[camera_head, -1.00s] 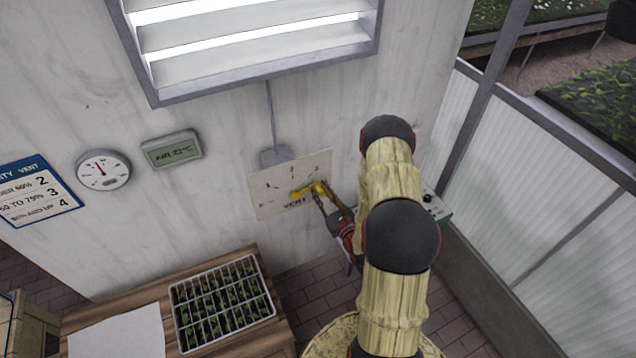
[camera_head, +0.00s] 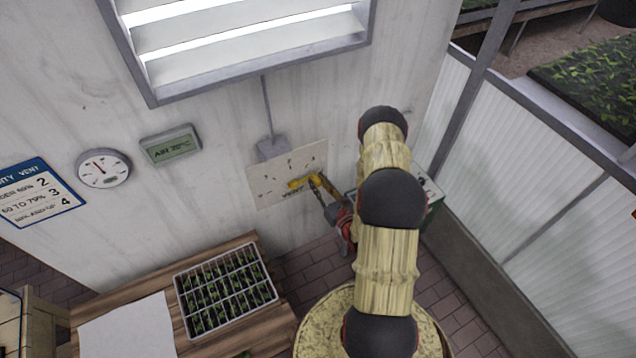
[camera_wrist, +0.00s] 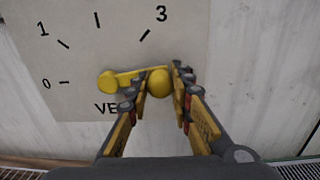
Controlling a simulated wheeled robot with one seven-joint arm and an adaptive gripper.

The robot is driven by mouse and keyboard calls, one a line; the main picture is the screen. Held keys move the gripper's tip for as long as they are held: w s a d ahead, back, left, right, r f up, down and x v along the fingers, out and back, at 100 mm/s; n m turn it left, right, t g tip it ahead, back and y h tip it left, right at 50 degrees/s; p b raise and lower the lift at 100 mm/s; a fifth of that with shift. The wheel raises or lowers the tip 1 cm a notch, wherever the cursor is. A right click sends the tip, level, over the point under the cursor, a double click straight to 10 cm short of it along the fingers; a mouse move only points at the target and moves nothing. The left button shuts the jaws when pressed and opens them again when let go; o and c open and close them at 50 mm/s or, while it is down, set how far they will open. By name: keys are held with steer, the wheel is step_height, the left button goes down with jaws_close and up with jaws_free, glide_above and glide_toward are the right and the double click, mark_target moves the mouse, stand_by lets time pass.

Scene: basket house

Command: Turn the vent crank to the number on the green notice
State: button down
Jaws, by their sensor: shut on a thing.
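The yellow vent crank (camera_wrist: 125,79) sits on a pale dial plate (camera_wrist: 85,60); the plate also shows in the head view (camera_head: 270,180). The crank's round hub is at the left and its arm points right, past the 3 mark and opposite 0. My gripper (camera_wrist: 158,92) is shut on the round knob at the crank's right end. In the head view my gripper (camera_head: 318,184) reaches the crank from the lower right. Marks 0, 1 and 3 are readable. My right finger covers the plate right of the knob. I see no plainly green notice.
A blue-headed vent sign (camera_head: 38,192), a round gauge (camera_head: 103,169) and a grey-green air display (camera_head: 170,146) hang left of the dial. A louvred vent (camera_head: 240,45) is above. A seedling tray (camera_head: 225,290) stands on a wooden bench (camera_head: 150,275) below.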

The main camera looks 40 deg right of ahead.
steer(key=shift+d, duration=0.1)
steer(key=c, duration=1.6)
jaws_free()
steer(key=shift+o, duration=0.2)
steer(key=s+a, duration=0.2)
steer(key=s, duration=0.9)
steer(key=shift+s+a, duration=0.2)
steer(key=shift+s, duration=0.15)
